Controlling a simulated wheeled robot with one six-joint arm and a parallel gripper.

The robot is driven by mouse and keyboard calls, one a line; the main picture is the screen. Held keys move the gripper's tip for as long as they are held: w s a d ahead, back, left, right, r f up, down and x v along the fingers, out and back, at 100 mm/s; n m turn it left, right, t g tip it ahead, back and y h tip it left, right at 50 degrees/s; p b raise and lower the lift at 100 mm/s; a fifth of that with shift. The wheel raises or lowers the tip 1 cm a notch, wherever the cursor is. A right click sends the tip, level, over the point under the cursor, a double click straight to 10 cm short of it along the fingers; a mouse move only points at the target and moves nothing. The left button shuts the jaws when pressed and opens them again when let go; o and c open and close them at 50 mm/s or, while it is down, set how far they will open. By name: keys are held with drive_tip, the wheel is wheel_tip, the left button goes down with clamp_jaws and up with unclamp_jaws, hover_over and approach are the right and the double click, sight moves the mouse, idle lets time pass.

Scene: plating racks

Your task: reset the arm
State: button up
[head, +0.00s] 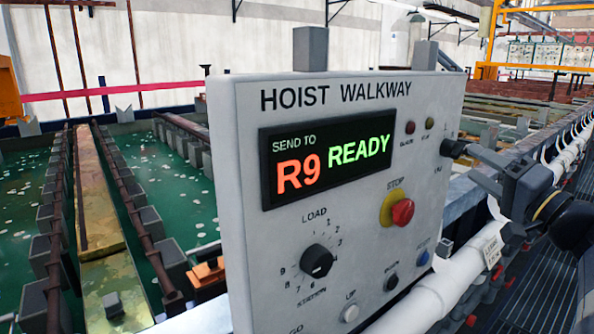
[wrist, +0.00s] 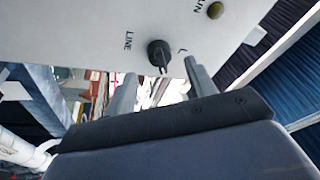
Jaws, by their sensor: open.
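My gripper (head: 479,168) is at the right edge of the grey control panel (head: 240,160), with its jaws open and empty. A small black knob (head: 453,148) on the panel is close to the fingertips. In the wrist view the gripper (wrist: 161,72) has its two grey fingers apart, one on each side of the black knob (wrist: 160,53) marked LINE. I cannot tell whether a finger touches the knob. The display (head: 325,158) reads "SEND TO R9 READY".
The panel also carries a LOAD dial (head: 316,260), a red STOP button (head: 402,212) and a blue button (head: 423,258). Green tanks (head: 160,165) lie behind at left. A white pipe (head: 455,285) and a grated walkway (head: 525,280) run along the right.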

drive_tip(key=shift+b+v, duration=0.35)
drive_tip(key=shift+v, duration=1.9)
drive_tip(key=shift+f, duration=0.1)
